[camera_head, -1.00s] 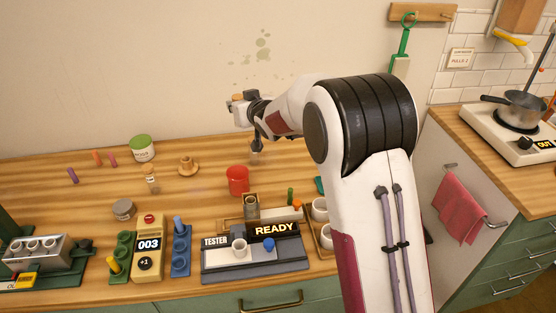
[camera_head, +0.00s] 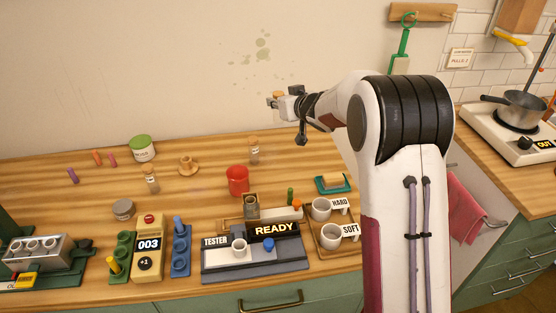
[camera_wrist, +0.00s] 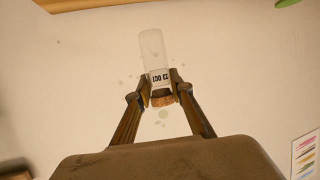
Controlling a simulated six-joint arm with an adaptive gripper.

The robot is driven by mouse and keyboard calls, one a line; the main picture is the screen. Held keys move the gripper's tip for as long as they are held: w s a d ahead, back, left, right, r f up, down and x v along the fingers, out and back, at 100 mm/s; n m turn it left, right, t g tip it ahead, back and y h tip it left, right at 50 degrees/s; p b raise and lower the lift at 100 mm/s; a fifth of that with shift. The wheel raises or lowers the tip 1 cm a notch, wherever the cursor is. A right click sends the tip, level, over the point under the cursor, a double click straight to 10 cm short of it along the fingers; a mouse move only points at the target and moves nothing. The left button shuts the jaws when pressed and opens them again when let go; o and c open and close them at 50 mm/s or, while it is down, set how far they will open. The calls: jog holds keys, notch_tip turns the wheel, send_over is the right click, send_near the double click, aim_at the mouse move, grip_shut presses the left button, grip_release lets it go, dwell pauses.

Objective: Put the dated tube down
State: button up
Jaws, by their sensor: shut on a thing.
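My gripper (camera_head: 276,100) is up in front of the wall, well above the worktop. In the wrist view its two fingers (camera_wrist: 163,88) are closed on the dated tube (camera_wrist: 152,50), a clear glass tube with a cork and a white label. The label's print appears upside down and seems to read a date in October. The cork end is nearest the wrist camera and the glass end points away. In the head view the held tube is small and mostly hidden by the gripper; the tube touches no surface.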

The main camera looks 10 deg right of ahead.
jog(key=shift+a+f, duration=0.1)
jog(key=shift+f, duration=2.4)
notch_tip(320, 180, down, 6)
jog(key=shift+f, duration=0.15)
jog(key=shift+f, duration=1.85)
jog(key=shift+f, duration=0.1)
jog(key=o, duration=1)
jog(key=shift+c, duration=0.2)
